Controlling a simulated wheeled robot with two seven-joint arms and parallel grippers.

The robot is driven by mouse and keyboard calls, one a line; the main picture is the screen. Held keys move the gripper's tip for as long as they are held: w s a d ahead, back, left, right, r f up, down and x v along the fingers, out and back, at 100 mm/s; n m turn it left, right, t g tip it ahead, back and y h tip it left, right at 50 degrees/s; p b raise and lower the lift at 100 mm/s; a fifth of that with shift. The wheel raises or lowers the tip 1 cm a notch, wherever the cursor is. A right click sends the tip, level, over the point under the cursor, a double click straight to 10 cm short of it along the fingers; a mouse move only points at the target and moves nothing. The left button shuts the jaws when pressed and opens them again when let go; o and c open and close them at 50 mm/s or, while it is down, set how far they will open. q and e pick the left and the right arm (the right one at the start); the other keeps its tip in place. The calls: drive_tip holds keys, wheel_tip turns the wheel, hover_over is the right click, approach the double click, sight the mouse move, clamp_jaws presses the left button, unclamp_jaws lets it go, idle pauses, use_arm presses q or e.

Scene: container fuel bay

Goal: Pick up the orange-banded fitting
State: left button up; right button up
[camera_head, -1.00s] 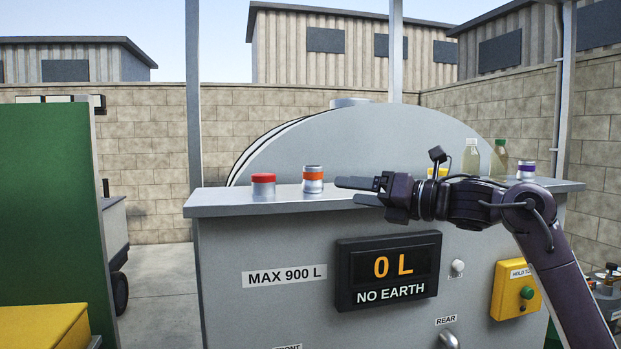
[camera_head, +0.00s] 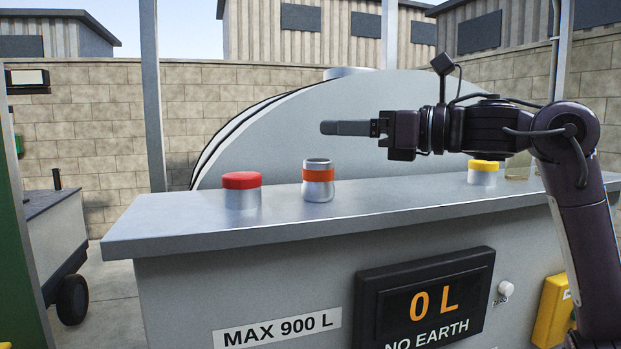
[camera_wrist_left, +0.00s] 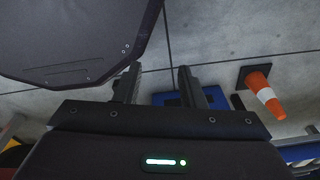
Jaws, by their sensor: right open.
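The orange-banded fitting (camera_head: 318,190) is a short silver cylinder with an orange band near its top, upright on the grey counter (camera_head: 270,228). My right gripper (camera_head: 326,128) is open and empty, with its fingers level and pointing left. In the head view its tips show just above the fitting, apart from it; the near finger hides the other. My left gripper (camera_wrist_left: 158,82) shows only in the left wrist view, its two fingers apart with nothing between them, above a grey floor.
A red-capped fitting (camera_head: 242,192) stands left of the orange-banded one. A yellow-capped fitting (camera_head: 482,174) stands to the right, below my right arm. A grey rounded tank rises behind the counter.

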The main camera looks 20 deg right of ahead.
sight(332, 171)
drive_tip(key=f, duration=0.2)
drive_tip(key=s+f, duration=0.1)
drive_tip(key=f, duration=0.1)
drive_tip(key=shift+s+f, duration=0.1)
drive_tip(key=shift+f, duration=0.3)
drive_tip(key=f, duration=0.2)
drive_tip(key=shift+w+f, duration=0.3)
drive_tip(key=shift+w, duration=0.05)
drive_tip(key=shift+w+a+r+p, duration=0.35)
drive_tip(key=shift+w+a, duration=0.2)
drive_tip(key=shift+a, duration=0.2)
drive_tip(key=shift+w+a, duration=0.2)
drive_tip(key=shift+a, duration=0.05)
drive_tip(key=p+x, duration=0.2)
drive_tip(key=x, duration=0.2)
drive_tip(key=shift+w, duration=0.2)
drive_tip(key=shift+w+a+f, duration=0.1)
drive_tip(key=shift+w+a, duration=0.1)
drive_tip(key=shift+a, duration=0.15)
use_arm(q)
drive_tip(key=s+r, duration=0.2)
drive_tip(key=shift+r, duration=0.3)
use_arm(e)
drive_tip(key=shift+c, duration=0.3)
